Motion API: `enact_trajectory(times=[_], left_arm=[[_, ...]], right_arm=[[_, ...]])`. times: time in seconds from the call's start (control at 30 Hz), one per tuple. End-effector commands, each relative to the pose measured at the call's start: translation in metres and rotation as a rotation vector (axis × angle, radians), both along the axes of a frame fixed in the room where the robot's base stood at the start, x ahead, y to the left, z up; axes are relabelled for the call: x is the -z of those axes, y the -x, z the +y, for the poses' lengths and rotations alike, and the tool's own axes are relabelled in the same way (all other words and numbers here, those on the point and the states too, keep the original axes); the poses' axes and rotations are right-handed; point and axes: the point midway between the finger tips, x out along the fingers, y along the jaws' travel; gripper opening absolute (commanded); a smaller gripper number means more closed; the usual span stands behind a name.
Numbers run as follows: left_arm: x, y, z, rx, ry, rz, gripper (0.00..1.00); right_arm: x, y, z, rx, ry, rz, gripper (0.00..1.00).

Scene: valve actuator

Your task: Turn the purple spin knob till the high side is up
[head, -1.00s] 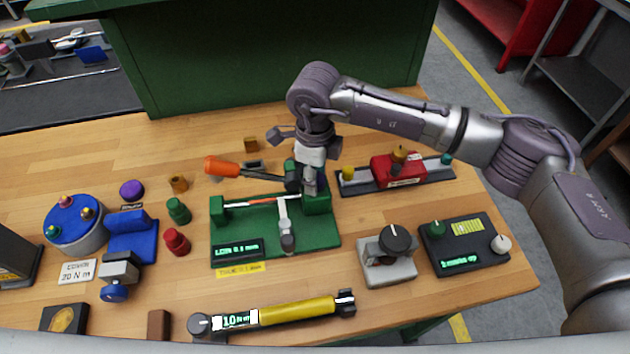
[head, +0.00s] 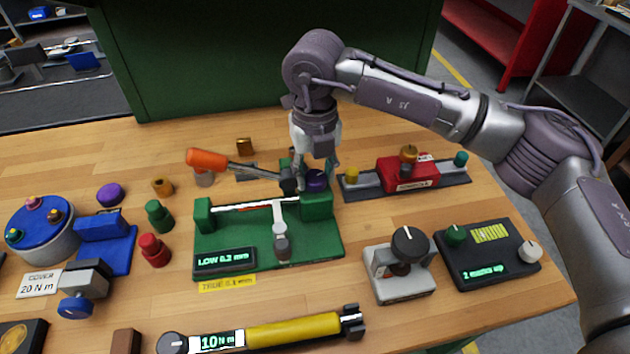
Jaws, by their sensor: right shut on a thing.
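The purple spin knob (head: 317,181) sits on the right green post of the green fixture (head: 310,240) in the head view. My right gripper (head: 315,173) reaches down from above and is shut on the knob; its fingers hide part of it. A thin rod (head: 255,207) spans between the two green posts. A grey indicator lever (head: 281,235) stands in front of the rod. The fixture's display (head: 225,262) reads "LOW 0.2 mm". A yellow label below it (head: 228,285) reads about "TRUE 0.1 mm". My left gripper does not show.
An orange-handled tool (head: 208,160) lies close to the left of my gripper. A red block on a dark rail (head: 408,173) stands to the right. A grey dial box (head: 400,275) and a yellow torque wrench (head: 292,329) lie nearer the front.

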Motion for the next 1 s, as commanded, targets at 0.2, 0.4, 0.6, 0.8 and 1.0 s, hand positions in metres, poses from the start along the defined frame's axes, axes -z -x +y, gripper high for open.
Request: enact_trajectory(times=[0.2,0.4,0.6,0.8,1.0], left_arm=[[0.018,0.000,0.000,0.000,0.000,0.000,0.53],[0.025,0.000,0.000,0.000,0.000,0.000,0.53],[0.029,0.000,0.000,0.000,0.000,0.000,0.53],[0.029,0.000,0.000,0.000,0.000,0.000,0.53],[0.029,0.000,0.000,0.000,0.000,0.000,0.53]], right_arm=[[0.002,0.000,0.000,0.161,0.001,-0.001,0.08],[0.001,-0.001,0.000,0.262,-0.001,-0.002,0.08],[0.000,0.000,0.000,0.315,-0.001,-0.002,0.08],[-0.001,0.000,0.000,0.331,-0.001,-0.001,0.08],[-0.001,0.000,0.000,0.332,-0.001,-0.001,0.08]])
